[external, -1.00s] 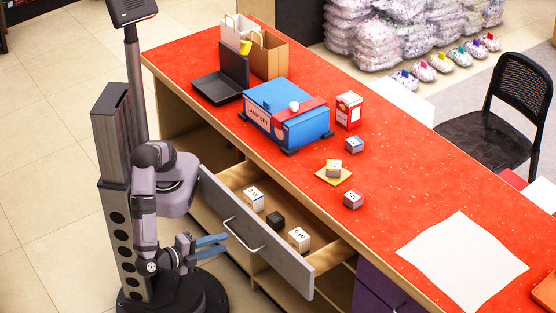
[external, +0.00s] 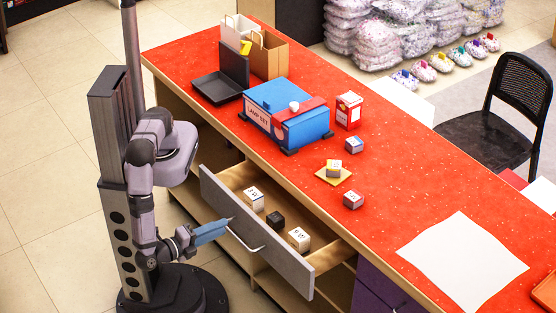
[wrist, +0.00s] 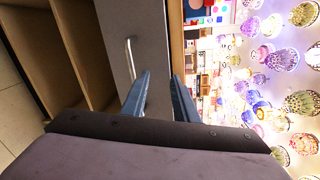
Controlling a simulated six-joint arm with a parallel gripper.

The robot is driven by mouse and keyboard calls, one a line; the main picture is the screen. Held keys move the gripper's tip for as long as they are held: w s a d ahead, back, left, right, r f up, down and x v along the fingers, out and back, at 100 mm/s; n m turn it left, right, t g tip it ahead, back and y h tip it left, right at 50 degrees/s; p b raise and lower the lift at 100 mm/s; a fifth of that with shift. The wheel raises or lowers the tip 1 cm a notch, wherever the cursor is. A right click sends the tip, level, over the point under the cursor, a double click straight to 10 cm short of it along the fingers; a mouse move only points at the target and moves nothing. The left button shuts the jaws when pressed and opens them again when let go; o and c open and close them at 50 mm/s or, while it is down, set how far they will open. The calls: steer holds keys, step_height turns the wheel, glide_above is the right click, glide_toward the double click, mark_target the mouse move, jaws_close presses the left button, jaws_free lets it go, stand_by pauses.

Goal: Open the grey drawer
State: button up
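The grey drawer (external: 256,235) stands pulled out from the counter, with its inside showing. Its front has a pale bar handle (external: 243,238), which also shows in the wrist view (wrist: 130,58). My gripper (external: 229,220) is at the left part of the drawer front, near the handle's upper left end. In the wrist view, my gripper's blue fingers (wrist: 160,76) are apart with nothing seen between them, and the handle lies to their left. I cannot tell whether a finger touches the drawer.
Several small boxes (external: 298,239) lie inside the drawer. A red counter top (external: 400,190) carries a blue lamp-set box (external: 287,112), a dark tray (external: 216,88), paper bags (external: 268,54) and small cubes. An open shelf space lies below the drawer. Floor left of my arm is clear.

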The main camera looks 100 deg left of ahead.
mark_target(237, 236)
steer(key=f+m, duration=0.1)
steer(key=m, duration=1)
steer(key=d+f+m, duration=0.1)
steer(key=m, duration=1)
steer(key=d+f+m+h, duration=0.1)
steer(key=f+m, duration=0.1)
steer(key=m, duration=0.9)
steer(key=shift+w+f+g, duration=0.1)
steer(key=shift+w+g, duration=0.05)
steer(key=shift+g, duration=0.25)
steer(key=shift+a, duration=0.1)
steer(key=shift+p+x, duration=0.9)
steer(key=shift+x, duration=2.75)
jaws_close()
